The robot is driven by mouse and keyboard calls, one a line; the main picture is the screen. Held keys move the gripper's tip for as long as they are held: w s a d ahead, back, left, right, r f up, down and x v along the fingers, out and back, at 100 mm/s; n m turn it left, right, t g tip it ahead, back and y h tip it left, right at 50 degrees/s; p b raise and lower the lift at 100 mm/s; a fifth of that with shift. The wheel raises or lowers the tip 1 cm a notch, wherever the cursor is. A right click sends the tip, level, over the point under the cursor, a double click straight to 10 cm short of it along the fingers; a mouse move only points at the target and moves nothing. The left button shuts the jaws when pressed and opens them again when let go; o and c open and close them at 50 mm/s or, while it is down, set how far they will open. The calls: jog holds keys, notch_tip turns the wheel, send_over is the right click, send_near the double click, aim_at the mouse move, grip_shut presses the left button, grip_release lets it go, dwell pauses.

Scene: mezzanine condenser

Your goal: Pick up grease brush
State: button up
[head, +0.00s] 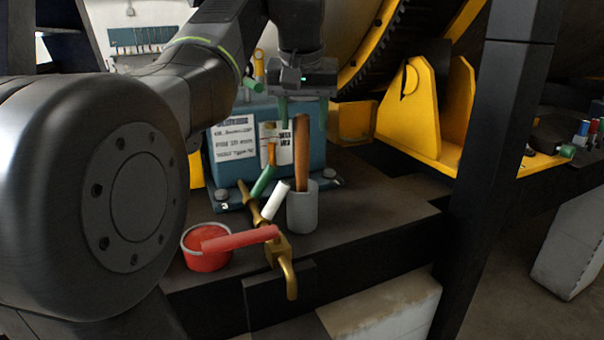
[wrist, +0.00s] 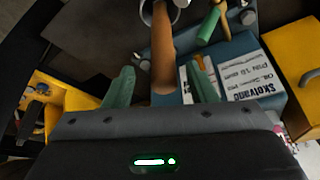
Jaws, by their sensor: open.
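The grease brush appears to be the long brown wooden handle (head: 302,155) standing nearly upright in a grey cup (head: 303,209); its lower end is hidden inside. The handle also shows in the wrist view (wrist: 163,45), running from the cup's rim (wrist: 176,14) toward me. My gripper (head: 303,117) points down above the cup with its green fingers apart. In the wrist view my gripper (wrist: 160,70) has one finger on each side of the handle, with gaps visible. I cannot tell whether either finger touches it.
A red tub (head: 207,256) stands left of the cup. A brass valve (head: 283,262) with a red lever (head: 240,239) lies between them at the front edge. A blue labelled box (head: 232,163) stands close behind. Yellow brackets (head: 412,110) and a dark post (head: 505,150) are to the right.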

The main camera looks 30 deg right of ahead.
aim_at(302, 135)
jog(key=shift+x, duration=2.4)
jog(key=shift+w+a, duration=0.1)
jog(key=shift+w, duration=0.1)
grip_shut()
